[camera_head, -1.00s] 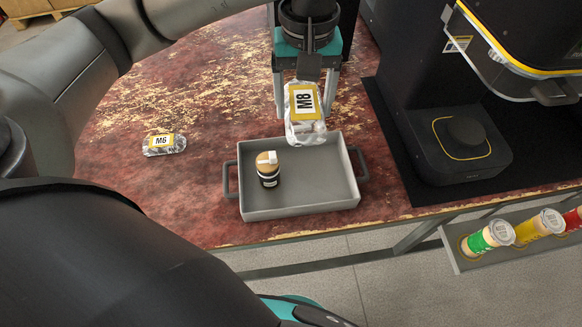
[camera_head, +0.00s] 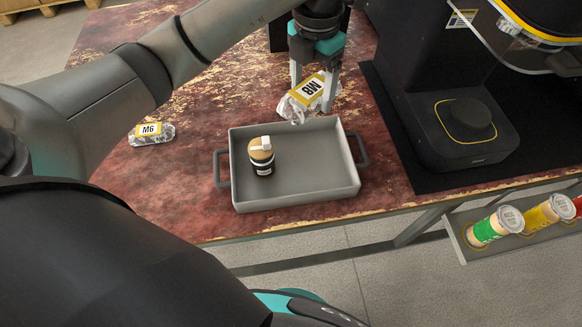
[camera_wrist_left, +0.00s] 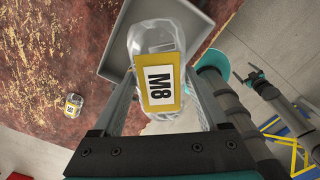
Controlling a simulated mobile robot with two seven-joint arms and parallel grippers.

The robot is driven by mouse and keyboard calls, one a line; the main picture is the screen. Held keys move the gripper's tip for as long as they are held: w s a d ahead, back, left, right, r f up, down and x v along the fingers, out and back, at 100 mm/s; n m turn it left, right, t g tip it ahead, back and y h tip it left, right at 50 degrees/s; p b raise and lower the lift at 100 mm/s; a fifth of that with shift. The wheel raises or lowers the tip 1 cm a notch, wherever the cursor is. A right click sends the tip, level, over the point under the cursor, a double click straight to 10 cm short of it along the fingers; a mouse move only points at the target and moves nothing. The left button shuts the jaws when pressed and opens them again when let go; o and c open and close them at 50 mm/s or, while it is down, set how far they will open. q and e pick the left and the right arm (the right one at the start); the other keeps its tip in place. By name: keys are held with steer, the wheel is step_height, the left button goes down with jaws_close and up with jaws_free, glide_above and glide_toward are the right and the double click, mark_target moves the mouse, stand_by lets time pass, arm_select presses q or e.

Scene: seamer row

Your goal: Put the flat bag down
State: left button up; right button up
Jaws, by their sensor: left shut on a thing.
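A clear bag with a yellow-edged M8 label (camera_head: 310,88) is between the fingers of my left gripper (camera_head: 313,93), which is shut on it. The bag is tilted, just behind the far rim of the grey tray (camera_head: 345,190). I cannot tell whether its lower end touches the table. In the left wrist view the M8 bag (camera_wrist_left: 158,85) fills the space between the fingers and overlaps the tray (camera_wrist_left: 112,62). A second clear bag, labelled M6 (camera_head: 151,133), lies flat on the table to the left.
A small jar with a tan lid (camera_head: 262,157) stands in the tray. A black machine (camera_head: 455,125) stands on a dark mat at right. A rack (camera_head: 467,250) with coloured tubes is at lower right. The worn red table (camera_head: 205,160) is clear between the M6 bag and tray.

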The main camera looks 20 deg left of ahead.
arm_select(q)
steer(key=f+n, duration=0.1)
steer(key=n, duration=0.1)
steer(key=f+n, duration=0.1)
steer(key=n, duration=0.1)
steer(key=f+n+b, duration=0.1)
steer(key=n, duration=0.1)
steer(key=shift+w+n, duration=0.3)
steer(key=shift+w, duration=0.1)
steer(key=f+n, duration=0.2)
steer(key=n, duration=0.2)
steer(key=b, duration=0.4)
glide_above(306, 164)
step_height(306, 164, down, 14)
steer(key=shift+f, duration=0.75)
step_height(306, 164, down, 4)
steer(key=shift+f+b, duration=0.1)
steer(key=shift+b, duration=0.8)
steer(key=o, duration=1.4)
arm_select(e)
step_height(306, 164, down, 7)
steer(key=w+d, duration=0.2)
steer(key=shift+w+d+t, duration=0.15)
steer(key=shift+w+t, duration=0.15)
steer(key=shift+w, duration=0.1)
